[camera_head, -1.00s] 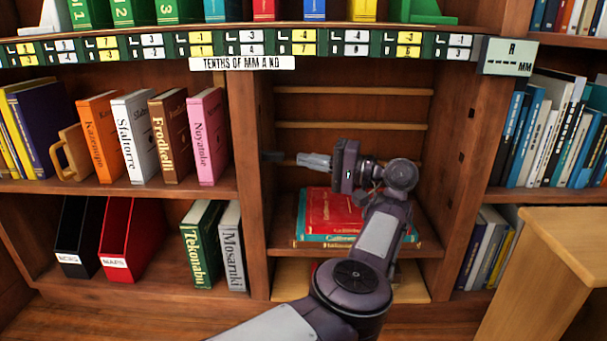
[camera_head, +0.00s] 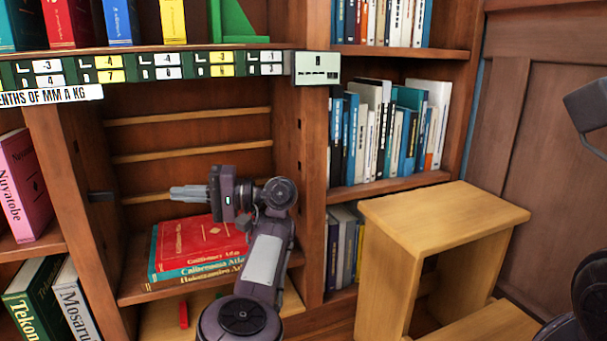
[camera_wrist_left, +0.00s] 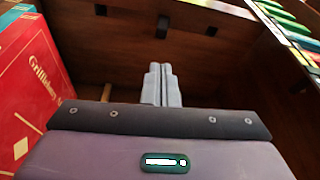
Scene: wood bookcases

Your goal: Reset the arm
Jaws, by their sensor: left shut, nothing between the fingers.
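My left arm reaches up from the bottom of the head view into the open middle bay of the bookcase (camera_head: 65,150). Its gripper (camera_head: 174,192) points left, above the stack of large books, and is empty. In the left wrist view its two fingers (camera_wrist_left: 161,72) lie together, shut, with nothing between them. The top book of the stack is a red atlas (camera_head: 200,240), which also shows at the left of the left wrist view (camera_wrist_left: 32,80). I do not see my right gripper.
A wooden step stool (camera_head: 440,212) stands at the right, in front of the bookcase. Slats (camera_head: 190,115) line the bay's back. A green number strip (camera_head: 140,68) runs above the bay. Books (camera_head: 365,135) fill the right shelf. A small red object (camera_head: 184,315) is below the stack.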

